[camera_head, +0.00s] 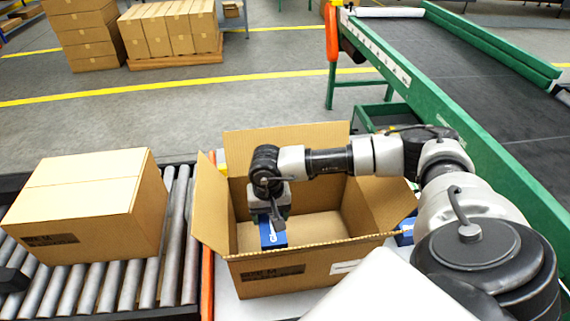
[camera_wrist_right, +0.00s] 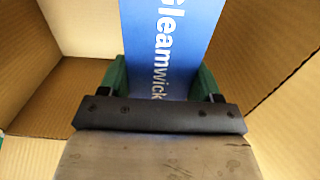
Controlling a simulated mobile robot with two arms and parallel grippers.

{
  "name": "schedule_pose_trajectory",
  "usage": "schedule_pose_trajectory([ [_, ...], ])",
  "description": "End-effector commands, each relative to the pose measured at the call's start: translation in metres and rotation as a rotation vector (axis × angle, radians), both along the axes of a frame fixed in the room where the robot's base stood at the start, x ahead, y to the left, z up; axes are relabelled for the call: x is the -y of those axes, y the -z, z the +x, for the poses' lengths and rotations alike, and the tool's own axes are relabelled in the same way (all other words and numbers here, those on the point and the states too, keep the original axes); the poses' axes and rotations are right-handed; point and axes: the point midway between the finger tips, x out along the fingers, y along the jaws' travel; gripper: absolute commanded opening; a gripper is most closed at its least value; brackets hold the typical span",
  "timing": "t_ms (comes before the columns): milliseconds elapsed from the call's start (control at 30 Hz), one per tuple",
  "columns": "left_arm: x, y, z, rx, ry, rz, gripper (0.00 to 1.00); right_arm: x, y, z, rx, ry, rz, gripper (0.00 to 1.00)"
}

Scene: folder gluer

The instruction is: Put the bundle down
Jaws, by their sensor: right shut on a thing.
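The bundle (camera_head: 271,233) is blue with white lettering. My right gripper (camera_head: 277,214) is shut on it, inside the open cardboard box (camera_head: 262,272), toward the box's left side. In the right wrist view the blue bundle (camera_wrist_right: 172,45), lettered "Gleamwick", sits between the green fingers of my right gripper (camera_wrist_right: 165,85). Box walls surround it there. I cannot tell whether the bundle touches the box floor. The gripper hides part of the bundle.
A closed carton (camera_head: 85,205) stands on the roller conveyor (camera_head: 120,285) at left. Another blue item (camera_head: 405,232) shows beside the box's right side. A green-framed belt machine (camera_head: 440,95) stands at right. The box floor right of the bundle is clear.

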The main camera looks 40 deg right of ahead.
Motion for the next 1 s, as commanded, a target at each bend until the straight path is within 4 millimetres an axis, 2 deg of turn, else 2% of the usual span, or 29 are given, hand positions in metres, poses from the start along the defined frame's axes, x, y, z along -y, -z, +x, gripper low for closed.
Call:
schedule_pose_trajectory([
  [300,0.0,-0.003,0.0,0.0,0.0,0.0,0.43,-0.001,0.084,-0.001,-0.003,0.0,-0.002,0.36],
  [400,0.0,-0.003,0.0,0.0,0.0,0.0,0.43,0.0,0.104,-0.001,-0.002,0.0,-0.001,0.36],
  [667,0.0,-0.002,0.0,0.0,0.0,0.0,0.43,0.0,0.13,-0.001,-0.001,0.0,-0.002,0.36],
  [833,0.0,0.0,0.0,0.0,0.0,0.0,0.43,0.0,0.155,0.0,-0.001,0.0,0.0,0.36],
  [1000,0.0,0.0,0.0,0.0,0.0,0.0,0.43,0.0,0.163,0.0,0.001,0.0,-0.001,0.36],
])
